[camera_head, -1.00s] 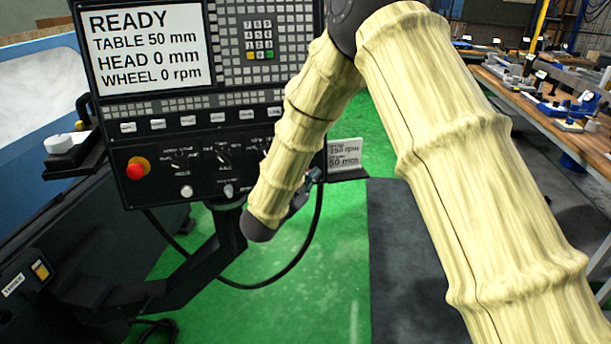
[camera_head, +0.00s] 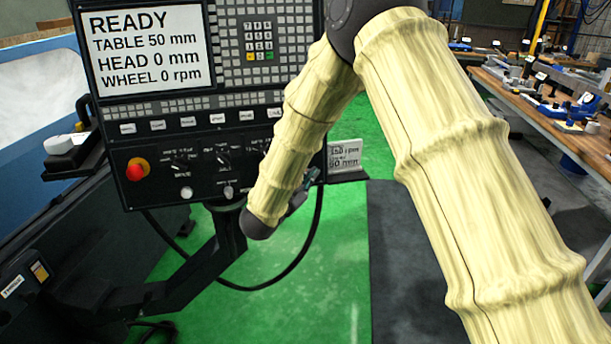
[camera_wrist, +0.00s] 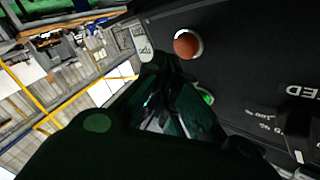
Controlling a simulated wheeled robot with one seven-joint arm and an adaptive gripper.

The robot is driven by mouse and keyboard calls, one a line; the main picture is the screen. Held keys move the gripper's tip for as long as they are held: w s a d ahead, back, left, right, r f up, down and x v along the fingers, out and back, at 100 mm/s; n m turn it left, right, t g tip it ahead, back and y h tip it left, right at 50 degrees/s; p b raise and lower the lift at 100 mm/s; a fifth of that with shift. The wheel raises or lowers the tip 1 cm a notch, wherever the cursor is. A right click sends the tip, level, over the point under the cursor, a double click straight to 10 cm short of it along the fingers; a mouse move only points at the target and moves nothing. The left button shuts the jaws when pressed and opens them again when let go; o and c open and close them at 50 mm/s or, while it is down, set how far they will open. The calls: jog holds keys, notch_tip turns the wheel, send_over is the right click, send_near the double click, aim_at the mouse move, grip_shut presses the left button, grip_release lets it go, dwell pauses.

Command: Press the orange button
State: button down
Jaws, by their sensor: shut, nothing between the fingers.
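The round orange button (camera_wrist: 187,44) sits on the black panel, right of top centre in the wrist view. A small lit green button (camera_wrist: 207,98) is below it, partly covered by my gripper. My gripper (camera_wrist: 157,76) is shut and empty, its dark fingertips appearing just left of and below the orange button. I cannot tell the depth gap between them. In the head view the orange button is hidden behind my arm, and only a bit of my gripper shows beside the forearm.
The control panel (camera_head: 150,142) carries a red stop knob (camera_head: 137,170) at left and a screen (camera_head: 148,48) reading READY. A small white label plate (camera_head: 345,153) is right of the panel. A workbench (camera_head: 530,110) with tools stands at far right.

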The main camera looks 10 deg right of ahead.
jog(key=shift+w+a+f+b, duration=0.1)
jog(key=shift+w+b, duration=0.2)
jog(key=shift+w, duration=0.5)
dwell(1.5)
jog(key=shift+s, duration=0.15)
dwell(0.3)
jog(key=shift+s, duration=0.7)
jog(key=s, duration=0.3)
jog(key=s+r, duration=0.1)
jog(key=s, duration=0.1)
jog(key=shift+d+r+p, duration=0.1)
jog(key=shift+d+p, duration=0.15)
jog(key=shift+p, duration=0.05)
dwell(0.5)
